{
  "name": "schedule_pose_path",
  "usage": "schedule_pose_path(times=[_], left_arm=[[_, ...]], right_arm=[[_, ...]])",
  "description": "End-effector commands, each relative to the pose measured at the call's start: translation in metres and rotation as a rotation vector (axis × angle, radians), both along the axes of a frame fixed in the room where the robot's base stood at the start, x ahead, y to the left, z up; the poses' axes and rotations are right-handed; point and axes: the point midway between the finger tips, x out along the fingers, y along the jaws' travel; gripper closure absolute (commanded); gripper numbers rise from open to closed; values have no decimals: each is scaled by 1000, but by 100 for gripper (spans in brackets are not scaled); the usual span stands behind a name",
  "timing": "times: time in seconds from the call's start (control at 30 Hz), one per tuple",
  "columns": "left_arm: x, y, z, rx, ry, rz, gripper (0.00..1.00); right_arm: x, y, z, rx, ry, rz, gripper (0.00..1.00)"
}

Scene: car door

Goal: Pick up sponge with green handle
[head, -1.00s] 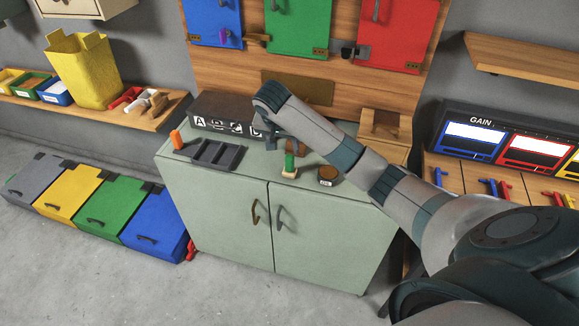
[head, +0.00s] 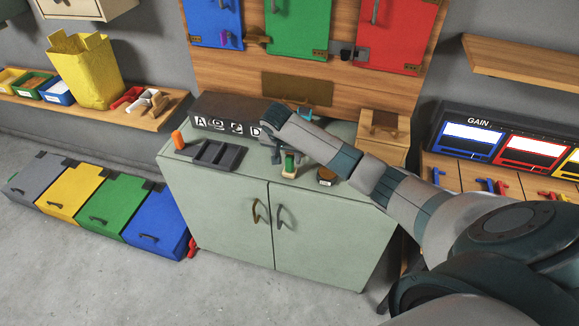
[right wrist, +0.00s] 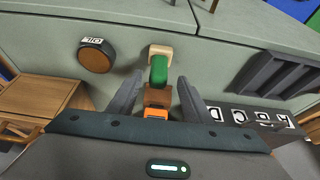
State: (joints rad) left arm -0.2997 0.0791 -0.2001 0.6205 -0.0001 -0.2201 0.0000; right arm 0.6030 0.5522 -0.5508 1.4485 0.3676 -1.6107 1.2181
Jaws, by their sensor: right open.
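The sponge with the green handle (head: 290,163) stands on the pale green cabinet top, near its front edge. In the right wrist view its green handle (right wrist: 159,68) sticks up from a light tan base (right wrist: 160,51). My right gripper (right wrist: 160,80) is open above it. Its two fingers lie on either side of the handle in that view, and I see no contact. In the head view my right gripper (head: 287,153) is small and partly hidden by my wrist. My left gripper is not in view.
A round brown tin (head: 326,175) stands right of the sponge. A dark slotted tray (head: 212,155) and an orange object (head: 178,140) are to the left. A dark box with letters (head: 225,110) stands behind. A small wooden drawer box (head: 384,127) is at the back right.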

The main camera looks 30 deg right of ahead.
Motion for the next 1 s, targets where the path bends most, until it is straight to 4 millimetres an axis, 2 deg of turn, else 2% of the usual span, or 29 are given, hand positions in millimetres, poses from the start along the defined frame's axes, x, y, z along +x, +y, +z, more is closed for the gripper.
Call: schedule_pose_path(times=[0.2,0.4,0.93,0.97,1.0], left_arm=[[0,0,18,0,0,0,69],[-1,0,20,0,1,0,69],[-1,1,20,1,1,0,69],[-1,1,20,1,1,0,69],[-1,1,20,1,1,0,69]], right_arm=[[1,-7,-21,-1,5,-2,55],[6,-12,-38,-1,3,-1,55],[7,-13,-41,-1,1,0,55],[7,-13,-41,-1,1,0,59],[7,-13,-41,-1,1,0,69]])
